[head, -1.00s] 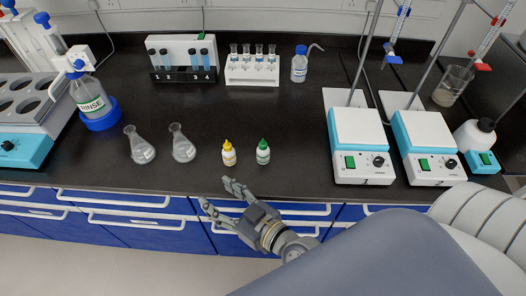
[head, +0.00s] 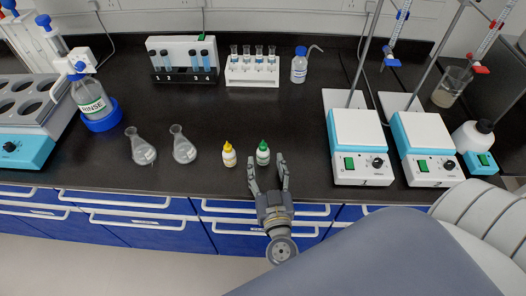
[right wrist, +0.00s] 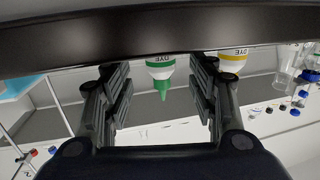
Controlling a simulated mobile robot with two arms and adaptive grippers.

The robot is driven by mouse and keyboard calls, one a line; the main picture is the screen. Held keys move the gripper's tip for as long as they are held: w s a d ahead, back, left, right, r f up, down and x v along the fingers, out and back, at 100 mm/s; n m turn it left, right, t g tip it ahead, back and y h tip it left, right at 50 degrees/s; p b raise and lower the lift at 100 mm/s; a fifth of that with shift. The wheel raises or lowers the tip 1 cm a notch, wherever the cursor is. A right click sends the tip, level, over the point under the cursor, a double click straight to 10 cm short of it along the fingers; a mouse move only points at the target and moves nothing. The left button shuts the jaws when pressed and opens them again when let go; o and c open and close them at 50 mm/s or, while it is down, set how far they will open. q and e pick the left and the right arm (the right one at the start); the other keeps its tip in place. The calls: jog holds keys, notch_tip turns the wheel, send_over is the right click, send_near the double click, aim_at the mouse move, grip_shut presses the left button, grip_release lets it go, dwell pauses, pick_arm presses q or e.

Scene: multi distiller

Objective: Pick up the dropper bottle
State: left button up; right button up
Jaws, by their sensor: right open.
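Two small white dropper bottles stand upright on the black bench near its front edge. One is the yellow-capped bottle (head: 229,155), the other the green-capped bottle (head: 263,154) just right of it. My right gripper (head: 268,174) is open and empty in front of the green-capped bottle, its fingers pointing at the bench. In the right wrist view the green-capped bottle (right wrist: 161,72) shows upside down between the open fingers (right wrist: 160,100), with a DYE label. The yellow-capped bottle (right wrist: 232,62) is behind the finger on the right. My left gripper is not in view.
Two conical flasks (head: 141,148) stand left of the bottles. A hotplate stirrer (head: 358,140) stands to the right, with a second beside it. Tube racks (head: 252,72) and a wash bottle (head: 299,66) are at the back. The middle of the bench (head: 240,115) is clear.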

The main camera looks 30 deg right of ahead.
aim_at(264, 158)
jog(key=x, duration=0.5)
jog(key=shift+w+f, duration=0.2)
jog(key=shift+w, duration=0.1)
jog(key=shift+s, duration=0.1)
jog(key=shift+c, duration=0.4)
jog(key=c, duration=0.9)
